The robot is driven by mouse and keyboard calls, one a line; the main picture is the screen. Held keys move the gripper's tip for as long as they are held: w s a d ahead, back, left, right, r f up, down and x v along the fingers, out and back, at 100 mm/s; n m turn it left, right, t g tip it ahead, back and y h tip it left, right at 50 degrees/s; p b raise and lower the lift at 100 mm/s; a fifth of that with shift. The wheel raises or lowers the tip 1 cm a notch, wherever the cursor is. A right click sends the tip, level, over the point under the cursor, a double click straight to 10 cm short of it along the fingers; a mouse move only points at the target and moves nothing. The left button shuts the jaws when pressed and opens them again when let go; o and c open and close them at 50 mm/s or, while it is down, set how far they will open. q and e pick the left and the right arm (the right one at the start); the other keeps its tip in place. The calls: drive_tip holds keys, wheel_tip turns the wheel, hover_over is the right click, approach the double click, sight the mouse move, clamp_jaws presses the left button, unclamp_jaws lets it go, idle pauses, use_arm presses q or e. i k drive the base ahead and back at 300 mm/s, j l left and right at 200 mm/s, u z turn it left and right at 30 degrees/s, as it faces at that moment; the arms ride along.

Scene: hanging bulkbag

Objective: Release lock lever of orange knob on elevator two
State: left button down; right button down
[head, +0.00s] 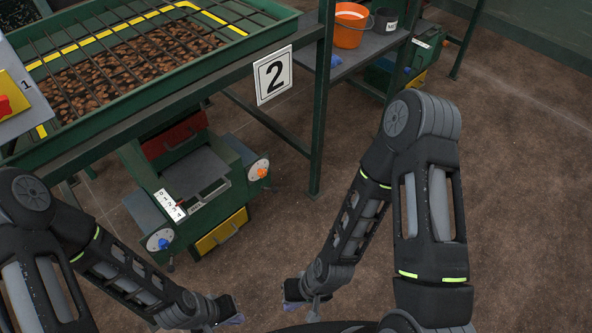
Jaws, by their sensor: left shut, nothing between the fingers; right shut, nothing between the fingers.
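The sign "2" (273,74) hangs on the green frame of elevator two. Below it stands a green machine with an orange knob (262,172) on a pale round plate at its right side. A blue knob (164,244) sits on a similar plate at its lower left. The lock lever of the orange knob is too small to make out. My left gripper (232,312) is at the bottom centre, shut and empty. My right gripper (292,296) is just right of it, shut and empty. Both are in front of the machine and apart from the knobs.
A green tray (120,85) of brown lumps under a grid stands above the machine. A green post (322,110) rises right of the orange knob. An orange bucket (350,25) stands on a shelf behind. The brown floor (520,180) at right is clear.

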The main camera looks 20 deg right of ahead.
sight(275, 190)
drive_tip(key=i+l+u, duration=0.15)
drive_tip(key=l, duration=0.55)
drive_tip(key=i+l+u, duration=0.15)
drive_tip(key=l, duration=0.6)
drive_tip(key=i+l+u, duration=0.1)
drive_tip(key=l, duration=0.65)
drive_tip(key=i+l+u, duration=0.15)
drive_tip(key=l, duration=0.65)
drive_tip(key=i+l+u, duration=0.15)
drive_tip(key=l, duration=1.25)
drive_tip(key=k+l+u, duration=0.15)
drive_tip(key=l, duration=1)
drive_tip(key=u, duration=0.05)
